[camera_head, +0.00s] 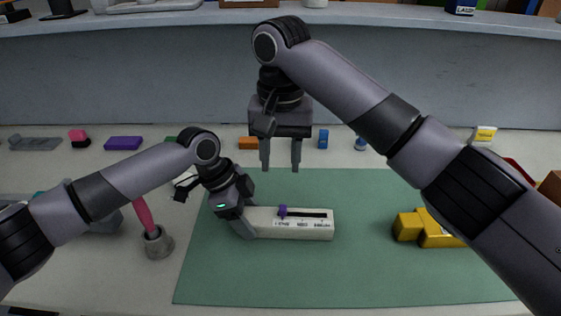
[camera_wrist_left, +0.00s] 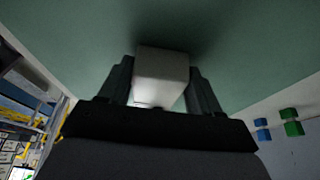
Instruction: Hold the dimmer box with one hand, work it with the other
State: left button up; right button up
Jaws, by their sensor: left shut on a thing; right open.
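The dimmer box (camera_head: 290,231) is a long white box lying on the green mat (camera_head: 370,280). Its top has a dark slot with a purple slider knob (camera_head: 283,211) near the slot's left end, above printed labels. My left gripper (camera_head: 248,223) is shut on the box's left end. In the left wrist view the white end of the box (camera_wrist_left: 162,75) sits between the two dark fingers. My right gripper (camera_head: 280,156) is open and empty, above and behind the box, fingers pointing down, apart from the knob.
A yellow object (camera_head: 428,230) lies on the mat to the right. A grey cup (camera_head: 157,242) with a pink-handled item stands left of the mat. Small coloured blocks, such as a purple one (camera_head: 123,143), line the back. A raised shelf (camera_head: 200,22) runs behind.

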pick_arm(q)
jog(key=o, duration=1.5)
jog(key=shift+c, duration=0.2)
